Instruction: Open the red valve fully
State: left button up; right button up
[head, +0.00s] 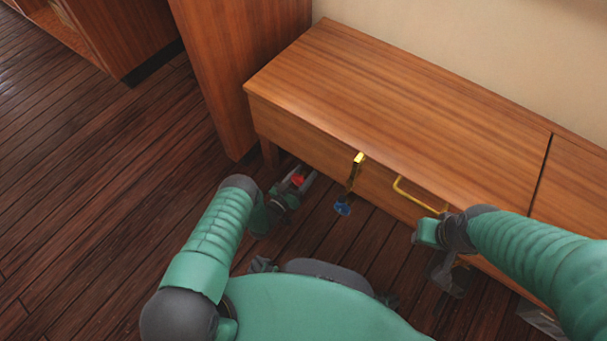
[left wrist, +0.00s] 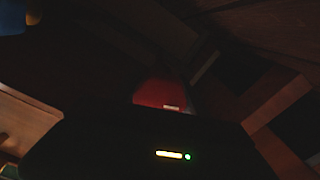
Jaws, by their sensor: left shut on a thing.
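The red valve (head: 298,180) is small in the head view, low beside the left end of the wooden cabinet front. My left gripper (head: 303,184) is at it and shut on it; the fingers hide much of the valve. In the dark left wrist view the red valve (left wrist: 160,93) shows as a dim red patch just beyond the black gripper body. Its turn angle cannot be told. My right gripper (head: 447,277) hangs empty-looking by the cabinet front at the right; its fingers are too unclear to tell open from shut.
The wooden cabinet (head: 390,95) runs along the wall, with a yellow handle (head: 420,195) on its front. A yellow upright piece (head: 355,170) and a blue valve (head: 342,207) are right of the red valve. The plank floor (head: 110,180) is clear at left.

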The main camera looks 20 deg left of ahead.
pick_arm(q)
jog(key=n, duration=0.3)
jog(key=shift+s+f+n, duration=0.15)
jog(key=shift+f+n, duration=0.15)
jog(key=shift+n, duration=0.1)
jog(key=n+b, duration=0.1)
jog(key=n, duration=0.2)
jog(key=shift+n, duration=0.3)
jog(key=n+b, duration=0.1)
jog(key=n, duration=0.5)
jog(key=shift+b, duration=0.3)
jog(key=shift+n, duration=0.4)
jog(key=o, duration=1.2)
jog(key=shift+o, duration=0.6)
jog(key=shift+r, duration=0.15)
